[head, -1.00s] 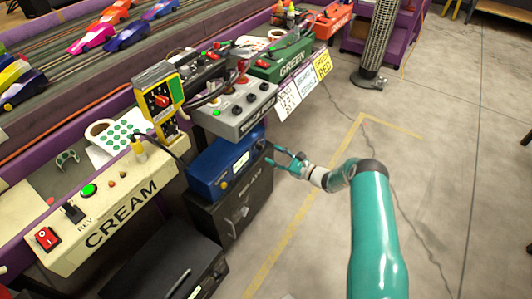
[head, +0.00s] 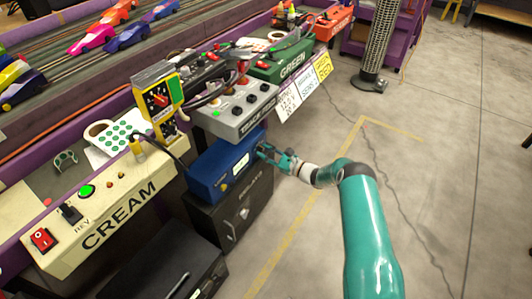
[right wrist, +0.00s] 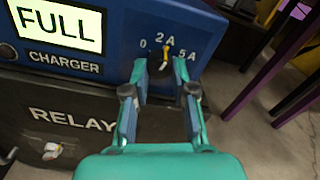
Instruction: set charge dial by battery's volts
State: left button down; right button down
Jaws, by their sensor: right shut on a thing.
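The blue charger (head: 222,165) sits on a black cabinet marked RELAYS; its front also shows in the right wrist view (right wrist: 118,45). Its lit screen (right wrist: 57,25) reads FULL. Its dial (right wrist: 166,58) has the marks 0, 2A and 5A, and its yellow pointer is up near 2A, a little to the right. My right gripper (head: 264,152) is at the charger's right end. In the right wrist view its fingers (right wrist: 165,80) stand on both sides of the dial knob, shut on it. They partly hide the knob. I cannot make out a battery. My left gripper is not in view.
Above the charger are a grey control box (head: 238,112) and a yellow meter-like unit (head: 158,98) with a red knob. The cream console (head: 95,215) stands at left.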

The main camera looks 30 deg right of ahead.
jog(key=n+b, duration=0.1)
jog(key=n, duration=0.1)
jog(key=shift+n, duration=0.3)
jog(key=shift+f, duration=0.1)
jog(key=c, duration=1)
grip_release()
jog(key=v, duration=1.2)
